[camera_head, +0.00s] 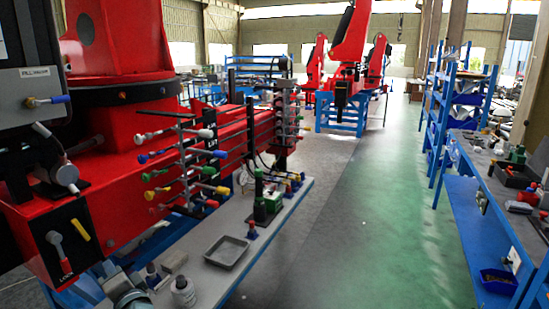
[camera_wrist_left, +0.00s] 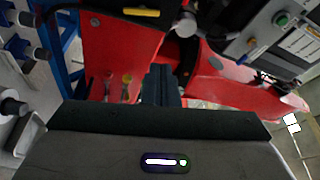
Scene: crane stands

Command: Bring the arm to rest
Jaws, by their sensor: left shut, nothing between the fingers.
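My left gripper (camera_wrist_left: 160,78) shows in the left wrist view with its dark fingers together and nothing between them. Its tips are in front of a red crane part (camera_wrist_left: 120,50), and I see no contact. In the head view a grey part at the lower left edge (camera_head: 126,288) looks like my left arm's end, low beside the crane base and the bench. The red crane base (camera_head: 120,170) fills the left side. It carries a lever panel (camera_head: 66,240) and a rack of levers with coloured knobs (camera_head: 190,165). My right gripper is not in view.
A blue workbench (camera_head: 480,215) and blue shelves (camera_head: 455,100) stand at the right. The green floor aisle (camera_head: 385,210) between is clear. Another red crane (camera_head: 345,70) stands behind.

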